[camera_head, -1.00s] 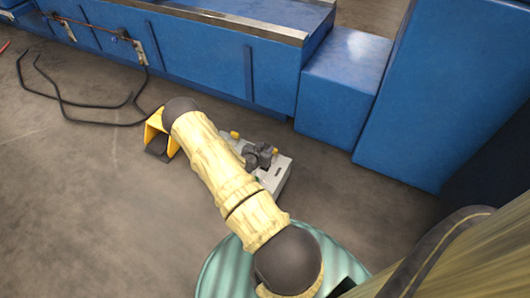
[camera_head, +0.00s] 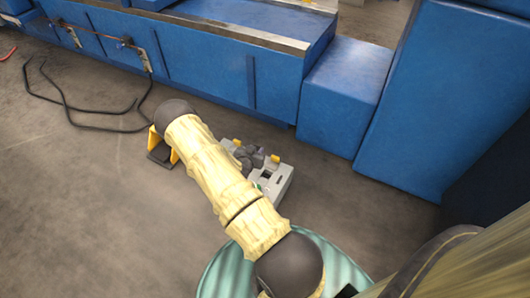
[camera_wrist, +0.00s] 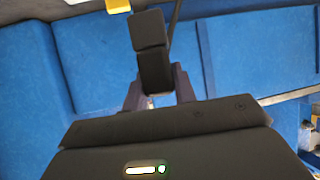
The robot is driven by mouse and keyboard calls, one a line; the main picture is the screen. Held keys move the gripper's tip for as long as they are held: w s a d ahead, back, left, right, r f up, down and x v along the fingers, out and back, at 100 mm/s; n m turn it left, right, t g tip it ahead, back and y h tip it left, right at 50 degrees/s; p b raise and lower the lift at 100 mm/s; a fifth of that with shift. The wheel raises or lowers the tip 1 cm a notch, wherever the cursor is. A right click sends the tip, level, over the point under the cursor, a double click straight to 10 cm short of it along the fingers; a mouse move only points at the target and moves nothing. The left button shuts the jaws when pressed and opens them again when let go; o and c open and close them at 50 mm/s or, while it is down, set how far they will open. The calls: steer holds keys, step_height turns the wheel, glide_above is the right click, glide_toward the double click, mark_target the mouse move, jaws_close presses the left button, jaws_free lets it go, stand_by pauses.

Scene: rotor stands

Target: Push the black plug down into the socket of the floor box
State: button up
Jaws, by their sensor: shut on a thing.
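The black plug (camera_wrist: 152,55) stands out between the two fingers of my gripper (camera_wrist: 158,84) in the wrist view. The fingers are shut on it, and a dark cable runs up beside it. The grey floor box (camera_head: 281,183) lies on the floor beyond my arm in the head view, with yellow parts on top. A dark opening shows in its top face, but I cannot tell if it is the socket. Dark grey parts, probably my wrist or gripper, show over the box's far left side. My arm covers the box's left part. The plug is not clear in the head view.
A yellow pedal-like guard (camera_head: 159,147) stands left of the box, partly behind my arm. Blue machine housings (camera_head: 345,92) line the back and right. Black cables (camera_head: 88,108) lie on the floor at far left.

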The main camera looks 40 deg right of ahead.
steer(key=w+a+r+n+t+y+p, duration=0.2)
steer(key=a+r, duration=0.3)
steer(key=a, duration=0.4)
steer(key=w+a+r+n+t+y+p, duration=0.1)
steer(key=w+a+r+n+y+p, duration=0.1)
steer(key=a, duration=0.7)
steer(key=w+a+r+n+t+y+p, duration=0.2)
steer(key=w+a+r+n+y+p, duration=0.1)
steer(key=a+r+n+y, duration=0.3)
steer(key=a+r+n, duration=0.1)
steer(key=a+r, duration=0.1)
steer(key=a, duration=0.1)
steer(key=shift+r+t+p, duration=0.25)
steer(key=shift+t+p, duration=0.05)
steer(key=shift+p, duration=0.1)
